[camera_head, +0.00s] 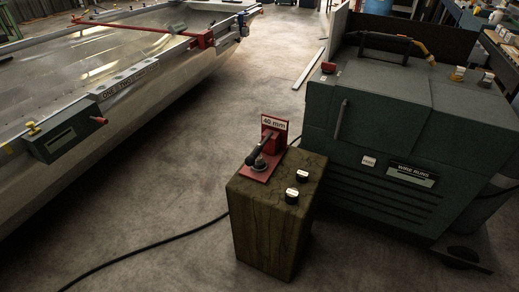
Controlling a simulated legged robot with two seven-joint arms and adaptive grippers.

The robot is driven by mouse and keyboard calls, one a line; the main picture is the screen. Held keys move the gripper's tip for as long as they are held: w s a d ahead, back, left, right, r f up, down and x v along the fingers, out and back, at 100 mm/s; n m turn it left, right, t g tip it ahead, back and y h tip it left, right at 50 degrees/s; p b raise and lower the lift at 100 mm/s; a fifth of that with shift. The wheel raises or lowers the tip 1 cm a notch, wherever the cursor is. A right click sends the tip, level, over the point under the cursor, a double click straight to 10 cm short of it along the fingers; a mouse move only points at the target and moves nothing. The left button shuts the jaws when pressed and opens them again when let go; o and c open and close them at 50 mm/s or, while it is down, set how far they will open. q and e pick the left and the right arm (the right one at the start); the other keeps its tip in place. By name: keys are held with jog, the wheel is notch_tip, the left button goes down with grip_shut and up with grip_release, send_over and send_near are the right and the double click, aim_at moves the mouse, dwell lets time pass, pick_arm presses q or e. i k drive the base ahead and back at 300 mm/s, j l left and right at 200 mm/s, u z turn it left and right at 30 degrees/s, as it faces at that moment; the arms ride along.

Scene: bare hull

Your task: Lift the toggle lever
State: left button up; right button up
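A wooden block (258,228) stands upright on the floor near the middle of the view. On its top is a red bracket (255,175) with a small dark lever (265,142) that has a round, metallic-looking base. The lever slants up toward the upper right, close to the bracket's upright part. A sign (274,123) reading "40 mm" stands at the back of the bracket. Two small knobs, one (302,175) behind the other (291,196), sit on the block's right side. Neither of my grippers is in view.
A dark green machine cabinet (415,200) labelled "WIRE RUNS" stands close on the right. A long pale hull (150,115) with a red bar (150,29) across it fills the left. A black cable (150,246) runs along the floor to the block. Floor between is clear.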

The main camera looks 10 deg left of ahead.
aim_at(250, 161)
jog(key=i+l, duration=0.15)
jog(key=i, duration=0.3)
jog(key=i+l+u, duration=0.1)
jog(key=i, duration=0.35)
jog(key=i+l, duration=0.3)
jog(key=i+j+u, duration=0.05)
jog(key=i, duration=0.05)
